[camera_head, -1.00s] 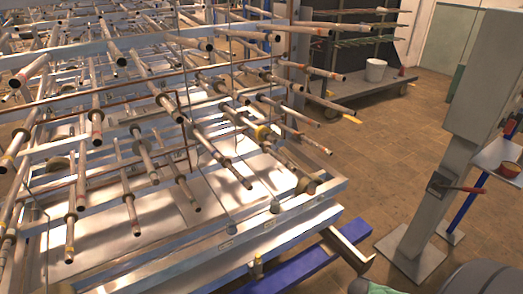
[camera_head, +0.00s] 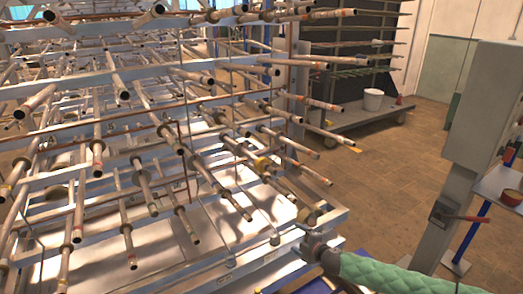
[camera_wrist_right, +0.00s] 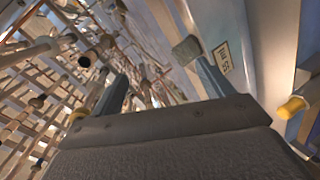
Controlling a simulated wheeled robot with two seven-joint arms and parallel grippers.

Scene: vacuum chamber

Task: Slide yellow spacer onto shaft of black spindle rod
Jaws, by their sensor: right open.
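A yellow ring (camera_head: 262,163) sits around one of the rods on the right side of the rack; I cannot tell whether it is the spacer. Many rods stick out with dark ends, and I cannot tell which is the black spindle rod. My right gripper (camera_head: 308,240) is at the rack's front right corner, below the yellow ring and apart from it. In the right wrist view its two fingers (camera_wrist_right: 155,65) are spread with nothing between them. A yellow-tipped peg (camera_wrist_right: 292,107) shows to the right of the fingers there. My left gripper is not in view.
The metal rack (camera_head: 170,240) with crowded, protruding rods fills the left and middle. A grey post (camera_head: 470,130) with a lever (camera_head: 455,216) stands at the right. A white bucket (camera_head: 373,99) rests on a low cart behind. The brown floor (camera_head: 390,150) between is open.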

